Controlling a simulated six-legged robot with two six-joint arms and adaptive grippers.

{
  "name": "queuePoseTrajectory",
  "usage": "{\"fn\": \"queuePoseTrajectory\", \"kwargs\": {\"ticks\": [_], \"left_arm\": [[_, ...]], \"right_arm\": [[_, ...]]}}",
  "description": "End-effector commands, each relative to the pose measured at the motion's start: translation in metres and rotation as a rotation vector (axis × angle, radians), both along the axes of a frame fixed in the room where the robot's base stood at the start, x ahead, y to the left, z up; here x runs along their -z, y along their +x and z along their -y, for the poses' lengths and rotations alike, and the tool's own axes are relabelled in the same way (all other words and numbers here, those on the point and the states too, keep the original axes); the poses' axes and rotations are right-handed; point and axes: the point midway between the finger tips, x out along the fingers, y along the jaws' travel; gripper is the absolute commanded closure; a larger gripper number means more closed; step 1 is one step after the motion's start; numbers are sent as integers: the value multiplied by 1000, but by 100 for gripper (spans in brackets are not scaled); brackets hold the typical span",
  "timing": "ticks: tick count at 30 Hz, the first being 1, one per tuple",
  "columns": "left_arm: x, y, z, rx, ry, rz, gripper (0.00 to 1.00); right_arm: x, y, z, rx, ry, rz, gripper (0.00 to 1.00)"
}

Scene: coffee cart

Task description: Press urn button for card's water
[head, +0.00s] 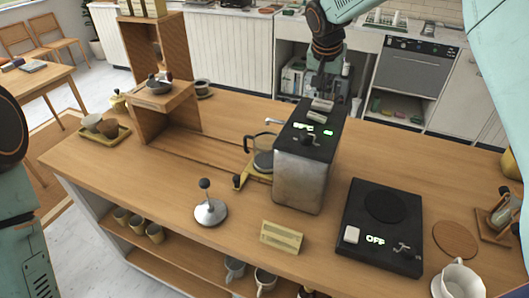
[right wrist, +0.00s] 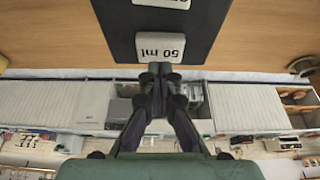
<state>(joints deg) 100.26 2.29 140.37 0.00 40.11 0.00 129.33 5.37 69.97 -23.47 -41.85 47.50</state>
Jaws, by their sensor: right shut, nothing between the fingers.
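The urn (head: 299,180) is a grey metal box with a black top, standing mid-counter. Its top carries green glowing marks, a dark knob and a pale block (head: 322,104) near the far edge. In the right wrist view a white button marked "50 ml" (right wrist: 160,47) sits on the black top (right wrist: 115,25). My right gripper (head: 321,92) is shut and empty, fingers pointing down at the urn's far edge. Its fingertips (right wrist: 160,68) appear right at the button's edge; I cannot tell whether they touch it. The card (head: 281,236) stands at the counter's front, its writing unreadable. My left gripper is out of view.
A glass carafe (head: 263,160) stands left of the urn. A black hot plate (head: 375,245) reading "OFF" lies to the right, near a white jug (head: 459,281). A silver tamper-like object (head: 210,212) stands at front left. The counter between is mostly clear.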

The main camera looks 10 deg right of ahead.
Motion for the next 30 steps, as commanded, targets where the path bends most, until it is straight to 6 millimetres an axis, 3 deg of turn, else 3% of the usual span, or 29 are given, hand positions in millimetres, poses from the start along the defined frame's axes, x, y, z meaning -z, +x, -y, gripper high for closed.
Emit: {"fn": "queuePoseTrajectory", "kwargs": {"ticks": [30], "left_arm": [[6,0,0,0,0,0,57]], "right_arm": [[11,0,0,0,0,0,100]]}}
